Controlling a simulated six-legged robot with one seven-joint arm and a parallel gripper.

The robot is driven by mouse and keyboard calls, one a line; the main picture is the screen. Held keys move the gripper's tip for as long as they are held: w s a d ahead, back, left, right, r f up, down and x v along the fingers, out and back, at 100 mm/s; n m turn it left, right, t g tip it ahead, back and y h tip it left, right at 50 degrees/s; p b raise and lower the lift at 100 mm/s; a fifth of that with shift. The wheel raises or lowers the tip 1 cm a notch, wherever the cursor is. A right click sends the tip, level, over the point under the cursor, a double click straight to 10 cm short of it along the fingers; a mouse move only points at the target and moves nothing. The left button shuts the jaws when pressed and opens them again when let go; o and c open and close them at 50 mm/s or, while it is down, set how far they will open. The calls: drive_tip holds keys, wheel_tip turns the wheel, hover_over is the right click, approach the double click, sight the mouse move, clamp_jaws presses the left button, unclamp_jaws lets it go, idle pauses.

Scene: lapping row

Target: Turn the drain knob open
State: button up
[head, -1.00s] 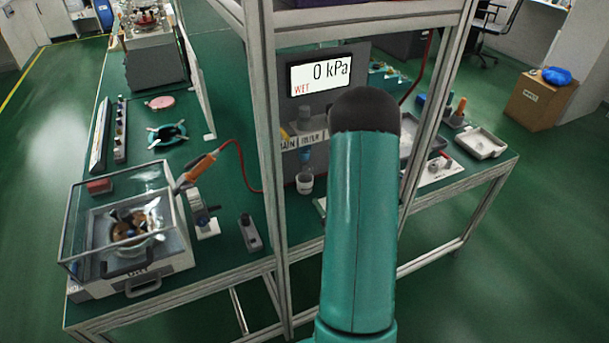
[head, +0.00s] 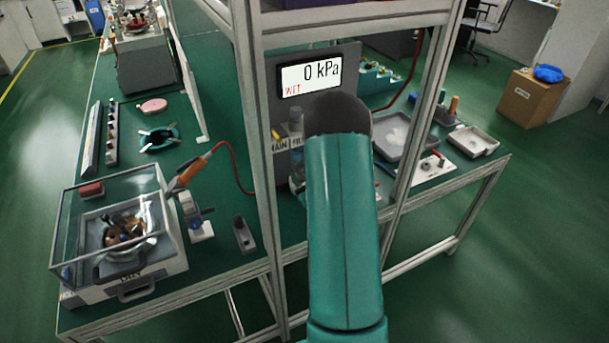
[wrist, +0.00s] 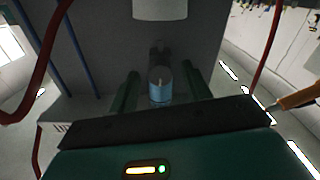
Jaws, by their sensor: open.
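In the wrist view, a short, pale blue round piece (wrist: 161,84), which looks like the drain knob, stands out from the grey unit. My gripper (wrist: 160,88) is open, with one dark green finger on each side of this piece. Gaps show between it and both fingers. In the head view, the grey unit (head: 352,65) has a display (head: 311,76) reading "0 kPa" and "WET". A partly covered label (head: 280,145) is below it. My arm hides my gripper and most of the knob area there.
A metal frame post (head: 262,170) stands left of my arm and another post is to its right. A red hose (head: 238,170) runs near the unit. A clear-lidded box (head: 120,240) stands at the left. A grey tray (head: 405,138) lies to the right of my arm.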

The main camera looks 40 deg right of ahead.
drive_tip(key=c, duration=1)
drive_tip(key=shift+n, duration=0.4)
drive_tip(key=n, duration=1.7)
